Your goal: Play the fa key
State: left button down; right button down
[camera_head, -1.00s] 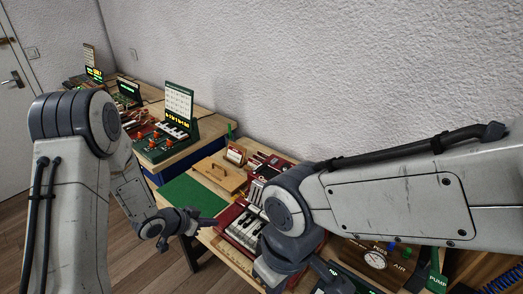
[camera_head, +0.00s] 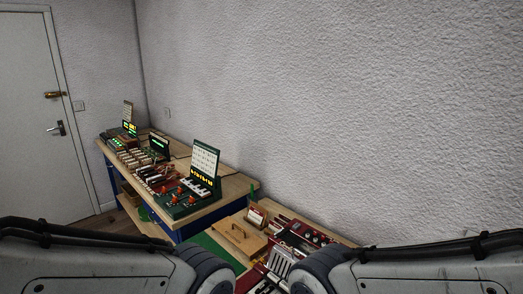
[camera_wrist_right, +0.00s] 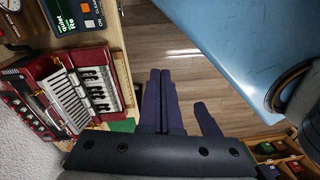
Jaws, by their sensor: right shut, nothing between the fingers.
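A small green keyboard unit (camera_head: 178,205) with white keys (camera_head: 196,187) stands on the farther workbench in the head view, with a raised note card (camera_head: 205,158) behind it. A red accordion (camera_head: 297,230) with piano keys lies on the nearer bench, partly hidden by my arms. In the right wrist view the accordion (camera_wrist_right: 50,98) is at the left, its white and black keys (camera_wrist_right: 98,90) facing right. No key labels are readable. My right gripper (camera_wrist_right: 161,76) is shut and empty, apart from the accordion, to the right of its keys, above the floor. My left gripper is out of view.
A wooden board with a handle (camera_head: 238,238) and a green mat (camera_head: 212,246) lie near the accordion. A dark green box (camera_wrist_right: 75,18) sits beyond it. A blue surface (camera_wrist_right: 240,35) and a compartment tray (camera_wrist_right: 278,160) are at the right. More devices (camera_head: 130,155) line the far bench.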

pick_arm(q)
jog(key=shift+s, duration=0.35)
pick_arm(e)
jog(key=shift+w, duration=0.1)
